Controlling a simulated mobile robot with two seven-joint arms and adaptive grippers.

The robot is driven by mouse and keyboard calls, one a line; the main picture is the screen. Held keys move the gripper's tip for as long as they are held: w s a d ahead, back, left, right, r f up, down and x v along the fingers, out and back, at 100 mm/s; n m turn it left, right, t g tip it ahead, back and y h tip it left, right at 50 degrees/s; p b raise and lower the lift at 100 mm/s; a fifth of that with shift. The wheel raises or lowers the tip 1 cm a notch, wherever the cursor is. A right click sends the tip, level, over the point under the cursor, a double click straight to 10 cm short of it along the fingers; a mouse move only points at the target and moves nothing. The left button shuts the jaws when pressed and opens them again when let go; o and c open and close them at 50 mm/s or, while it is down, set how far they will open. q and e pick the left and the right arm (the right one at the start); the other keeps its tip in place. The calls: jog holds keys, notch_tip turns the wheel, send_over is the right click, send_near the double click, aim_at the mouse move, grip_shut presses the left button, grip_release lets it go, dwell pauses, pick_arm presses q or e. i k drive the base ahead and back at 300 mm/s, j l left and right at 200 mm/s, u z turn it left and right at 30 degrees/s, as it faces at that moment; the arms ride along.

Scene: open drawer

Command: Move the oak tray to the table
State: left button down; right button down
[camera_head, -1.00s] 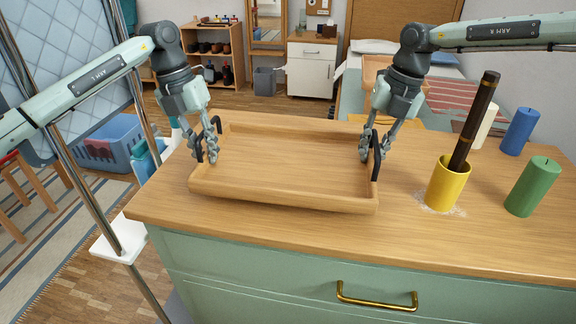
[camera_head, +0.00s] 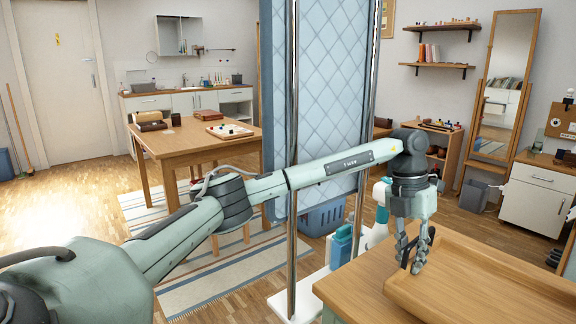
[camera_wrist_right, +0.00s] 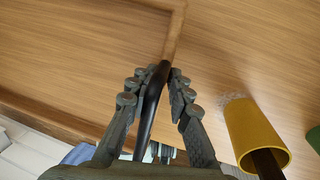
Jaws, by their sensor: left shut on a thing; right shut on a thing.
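The oak tray (camera_head: 470,275) sits at the lower right of the head view, on the wooden cabinet top (camera_head: 352,283); part of it is cut off by the frame edge. My left gripper (camera_head: 413,255) is shut on the black handle (camera_head: 407,250) at its left end. In the right wrist view the tray (camera_wrist_right: 85,55) fills the upper left. My right gripper (camera_wrist_right: 153,75) is shut on its other black handle (camera_wrist_right: 148,118). The wooden table (camera_head: 172,146) stands across the room at left in the head view.
The table carries a brown case (camera_head: 150,121) and a small board with pieces; its near side looks clear. A quilted screen (camera_head: 330,110) on metal poles stands between cabinet and table. Bottles (camera_head: 340,246) stand by its foot. A yellow cup (camera_wrist_right: 252,128) is close beside my right gripper.

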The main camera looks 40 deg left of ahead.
aim_at(176, 138)
jog(key=k, duration=0.3)
jog(key=k+u, duration=0.35)
jog(key=u, duration=1.85)
jog(key=i+u, duration=0.4)
jog(key=u, duration=0.15)
jog(key=i+z, duration=0.15)
jog(key=i, duration=2.35)
